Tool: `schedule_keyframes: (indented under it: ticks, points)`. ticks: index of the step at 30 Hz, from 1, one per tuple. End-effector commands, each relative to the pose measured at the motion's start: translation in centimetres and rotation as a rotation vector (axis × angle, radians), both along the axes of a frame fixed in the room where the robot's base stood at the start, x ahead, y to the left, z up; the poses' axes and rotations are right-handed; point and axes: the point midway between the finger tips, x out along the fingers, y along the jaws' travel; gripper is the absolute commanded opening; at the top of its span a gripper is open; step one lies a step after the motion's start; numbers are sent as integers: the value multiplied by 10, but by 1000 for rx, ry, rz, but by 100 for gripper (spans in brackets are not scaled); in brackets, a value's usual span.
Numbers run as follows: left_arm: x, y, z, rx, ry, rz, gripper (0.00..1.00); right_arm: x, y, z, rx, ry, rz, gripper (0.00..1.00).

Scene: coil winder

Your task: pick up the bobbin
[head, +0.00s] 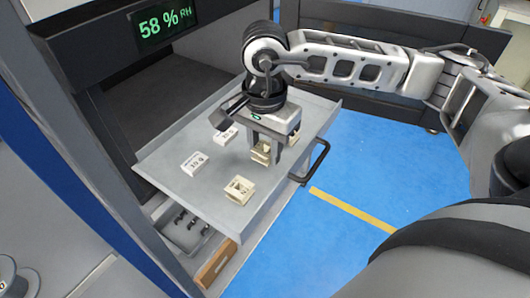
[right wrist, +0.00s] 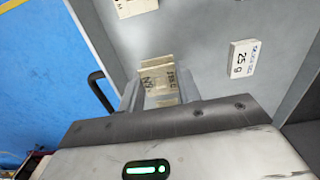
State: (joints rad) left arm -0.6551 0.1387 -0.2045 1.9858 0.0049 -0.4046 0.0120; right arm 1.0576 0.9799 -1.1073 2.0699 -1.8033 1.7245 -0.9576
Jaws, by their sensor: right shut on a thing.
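My right gripper (head: 266,156) points down over the open drawer and is shut on a cream bobbin (head: 260,153). In the right wrist view, the held bobbin (right wrist: 158,78) sits between the two fingers (right wrist: 160,92), with dark print on its face. I cannot tell whether it touches the drawer floor. A second cream bobbin (head: 239,190) stands nearer the drawer's front left. A third cream piece (head: 296,133) shows behind the gripper, partly hidden by it. My left gripper is not in view.
The grey drawer (head: 165,165) is pulled out, with a black handle (head: 314,163) at its right. White blocks marked with grams lie inside, one at the left (head: 195,164), one at the back (head: 225,136). A lower compartment (head: 187,232) holds small dark parts. Blue floor is clear at right.

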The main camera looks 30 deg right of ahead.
Motion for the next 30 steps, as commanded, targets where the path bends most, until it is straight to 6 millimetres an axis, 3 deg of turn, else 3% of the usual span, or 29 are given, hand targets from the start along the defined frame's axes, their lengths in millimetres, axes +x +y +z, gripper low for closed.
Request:
schedule_keyframes:
  ticks: [2,10,19,24,30]
  points:
    - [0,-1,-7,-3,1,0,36,1,0,11,2,-7,1,13]
    - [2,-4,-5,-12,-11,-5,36,-49,10,72,0,-11,5,13]
    - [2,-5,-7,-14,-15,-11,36,-117,23,102,-3,-7,5,13]
    - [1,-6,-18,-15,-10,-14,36,-132,27,107,1,-5,0,13]
    - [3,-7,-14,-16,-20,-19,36,-137,27,111,-1,-2,-1,13]
